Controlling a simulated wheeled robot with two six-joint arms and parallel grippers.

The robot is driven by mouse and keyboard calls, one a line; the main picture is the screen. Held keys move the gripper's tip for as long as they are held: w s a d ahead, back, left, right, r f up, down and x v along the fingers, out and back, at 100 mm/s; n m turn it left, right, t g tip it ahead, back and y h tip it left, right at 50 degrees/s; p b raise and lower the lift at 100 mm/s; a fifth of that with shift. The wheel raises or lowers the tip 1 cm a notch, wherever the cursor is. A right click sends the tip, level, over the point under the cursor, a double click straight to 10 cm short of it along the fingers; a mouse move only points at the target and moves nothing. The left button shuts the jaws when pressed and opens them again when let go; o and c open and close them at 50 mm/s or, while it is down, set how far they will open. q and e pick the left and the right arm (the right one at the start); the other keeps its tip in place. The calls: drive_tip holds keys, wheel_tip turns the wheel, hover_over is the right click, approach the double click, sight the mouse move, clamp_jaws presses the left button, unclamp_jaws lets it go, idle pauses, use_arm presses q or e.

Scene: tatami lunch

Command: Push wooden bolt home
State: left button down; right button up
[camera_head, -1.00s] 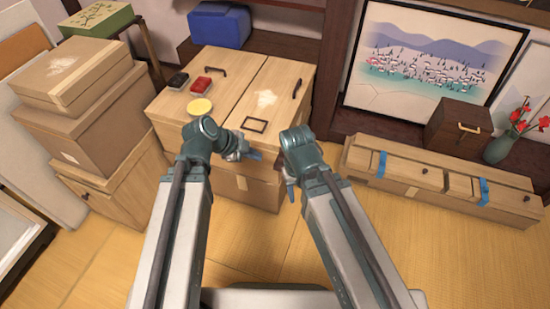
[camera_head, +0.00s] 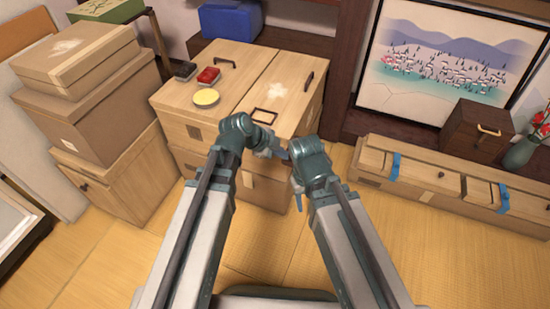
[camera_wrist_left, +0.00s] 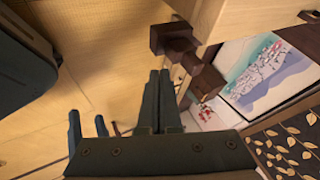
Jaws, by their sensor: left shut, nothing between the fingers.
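The dark wooden bolt (camera_wrist_left: 172,38) shows in the left wrist view, with dark blocks beside it on the pale wooden cabinet front. My left gripper (camera_wrist_left: 159,74) is shut and empty, its tips just below the bolt in the picture; I cannot tell whether they touch it. In the head view my left gripper (camera_head: 281,154) is at the front of the light wooden cabinet (camera_head: 240,85), and the bolt is hidden by my arms. My right gripper (camera_head: 298,198) hangs low in front of the cabinet. Its two fingers (camera_wrist_left: 88,128) show apart in the left wrist view.
On the cabinet top are a yellow disc (camera_head: 206,97), a red item (camera_head: 208,76), a dark item (camera_head: 185,71) and a dark frame (camera_head: 264,117). Stacked boxes (camera_head: 85,60) stand left. A long low chest (camera_head: 430,178) is right. Tatami in front is clear.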

use_arm(q)
drive_tip(key=shift+w+d+r, duration=0.1)
drive_tip(key=shift+w+d, duration=0.15)
drive_tip(key=shift+w, duration=0.5)
drive_tip(key=shift+w+d+r, duration=0.1)
drive_tip(key=shift+w+d, duration=0.1)
drive_tip(key=shift+w, duration=0.55)
drive_tip(key=w, duration=0.1)
drive_tip(key=w+d, duration=0.1)
drive_tip(key=w, duration=0.3)
drive_tip(key=shift+w+d, duration=0.25)
drive_tip(key=shift+d, duration=0.1)
